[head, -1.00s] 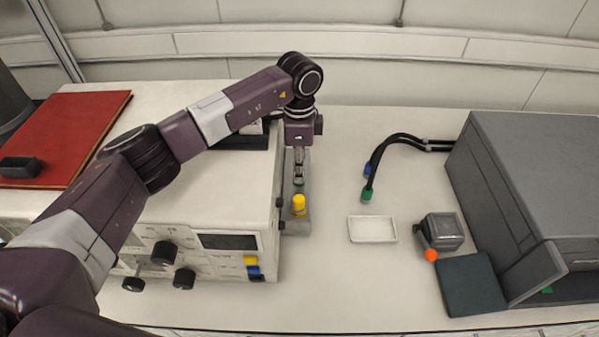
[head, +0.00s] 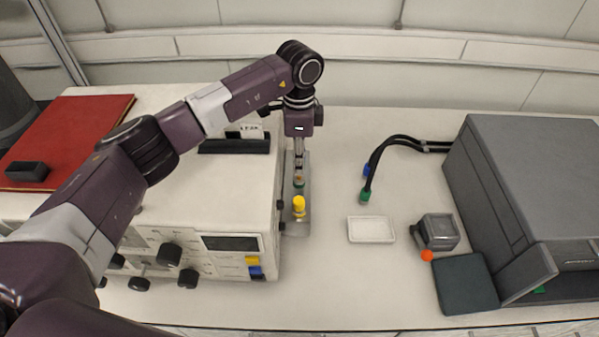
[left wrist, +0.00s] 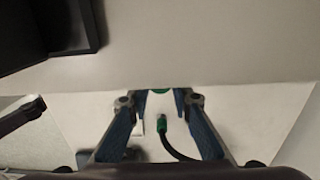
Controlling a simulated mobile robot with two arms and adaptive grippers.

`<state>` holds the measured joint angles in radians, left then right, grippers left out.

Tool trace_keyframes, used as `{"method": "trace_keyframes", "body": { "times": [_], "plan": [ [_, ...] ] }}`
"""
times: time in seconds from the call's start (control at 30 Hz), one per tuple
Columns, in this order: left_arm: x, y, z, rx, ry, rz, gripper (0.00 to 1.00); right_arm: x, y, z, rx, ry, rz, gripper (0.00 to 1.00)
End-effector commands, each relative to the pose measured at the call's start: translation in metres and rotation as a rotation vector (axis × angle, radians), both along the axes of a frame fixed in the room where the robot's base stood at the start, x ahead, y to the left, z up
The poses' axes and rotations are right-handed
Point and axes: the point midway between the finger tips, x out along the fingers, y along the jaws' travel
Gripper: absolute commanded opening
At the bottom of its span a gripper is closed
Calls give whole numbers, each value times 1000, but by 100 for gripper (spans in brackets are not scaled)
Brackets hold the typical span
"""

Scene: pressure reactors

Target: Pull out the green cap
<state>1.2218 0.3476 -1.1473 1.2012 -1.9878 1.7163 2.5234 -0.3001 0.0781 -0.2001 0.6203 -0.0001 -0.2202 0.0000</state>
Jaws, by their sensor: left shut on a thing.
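The green cap (head: 299,182) is a small green piece at the tips of my left gripper (head: 299,174), just behind a yellow cap (head: 299,206) on the narrow metal block (head: 298,228) beside the white instrument. My left gripper points down and is shut on the green cap. In the left wrist view the green cap (left wrist: 160,91) shows as a green edge between the two fingertips. Its lower part is hidden, so I cannot tell whether it still touches its seat. My right gripper is not in view.
The white instrument (head: 235,185) stands close left of the gripper. To the right are two black hoses with a blue end (head: 366,170) and a green end (head: 365,196), a white tray (head: 371,230) and a grey box (head: 535,170). The table between is clear.

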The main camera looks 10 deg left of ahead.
Motion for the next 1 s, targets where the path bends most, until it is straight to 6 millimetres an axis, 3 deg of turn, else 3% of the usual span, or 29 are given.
{"method": "trace_keyframes", "body": {
  "times": [0.5,0.9,1.0],
  "plan": [
    [0,0,22,0,-1,0,0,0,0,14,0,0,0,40],
    [0,0,24,0,-1,0,0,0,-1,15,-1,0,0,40],
    [1,0,34,-1,-2,0,0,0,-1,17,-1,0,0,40]
  ]
}}
